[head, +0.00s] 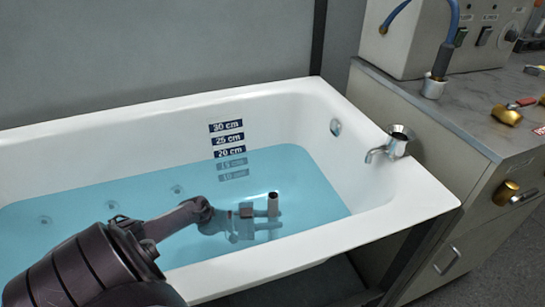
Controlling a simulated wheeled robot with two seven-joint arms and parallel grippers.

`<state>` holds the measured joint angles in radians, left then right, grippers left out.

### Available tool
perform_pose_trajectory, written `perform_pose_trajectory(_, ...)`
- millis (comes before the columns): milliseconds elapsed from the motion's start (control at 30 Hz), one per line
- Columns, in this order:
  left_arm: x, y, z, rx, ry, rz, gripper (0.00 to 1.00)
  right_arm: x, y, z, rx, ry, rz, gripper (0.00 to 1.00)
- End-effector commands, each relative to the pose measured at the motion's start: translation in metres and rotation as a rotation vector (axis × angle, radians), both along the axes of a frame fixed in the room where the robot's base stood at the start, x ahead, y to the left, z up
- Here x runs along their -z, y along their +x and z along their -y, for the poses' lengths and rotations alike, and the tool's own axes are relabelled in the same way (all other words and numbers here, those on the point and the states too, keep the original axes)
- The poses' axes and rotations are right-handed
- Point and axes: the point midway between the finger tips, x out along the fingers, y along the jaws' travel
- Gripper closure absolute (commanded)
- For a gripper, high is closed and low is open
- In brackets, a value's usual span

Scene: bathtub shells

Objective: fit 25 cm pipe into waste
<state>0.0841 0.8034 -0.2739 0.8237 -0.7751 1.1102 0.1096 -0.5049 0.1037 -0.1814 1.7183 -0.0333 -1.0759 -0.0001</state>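A short, dark-rimmed pipe (273,203) stands about upright in the bathtub (432,199), its open top above the water. Its lower end and the waste are hidden by the water and my gripper. My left gripper (272,221), low in the water, points right with its two fingers at the pipe. Whether the fingers touch the pipe or sit apart from it I cannot tell. My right gripper is not in view.
Blue water (110,203) stands near the 20 cm label (229,152) on the back wall. An overflow (336,127) and a tap (392,145) are at the right end. A bench (470,115) holds brass fittings (506,115) and a control box (420,40).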

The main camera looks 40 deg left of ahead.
Motion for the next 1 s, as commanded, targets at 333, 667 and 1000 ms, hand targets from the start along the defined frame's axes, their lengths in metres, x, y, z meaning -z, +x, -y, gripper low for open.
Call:
perform_pose_trajectory(333,0.0005,0.0010,-0.0022,0.000,-0.006,-0.010,1.00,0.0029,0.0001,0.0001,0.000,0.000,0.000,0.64)
perform_pose_trajectory(667,-0.0007,0.0017,-0.0028,-0.001,-0.005,-0.008,1.00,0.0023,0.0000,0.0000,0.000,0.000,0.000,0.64)
perform_pose_trajectory(1000,-0.0008,0.0030,-0.0027,-0.001,-0.004,-0.007,1.00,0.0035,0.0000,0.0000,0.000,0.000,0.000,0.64)
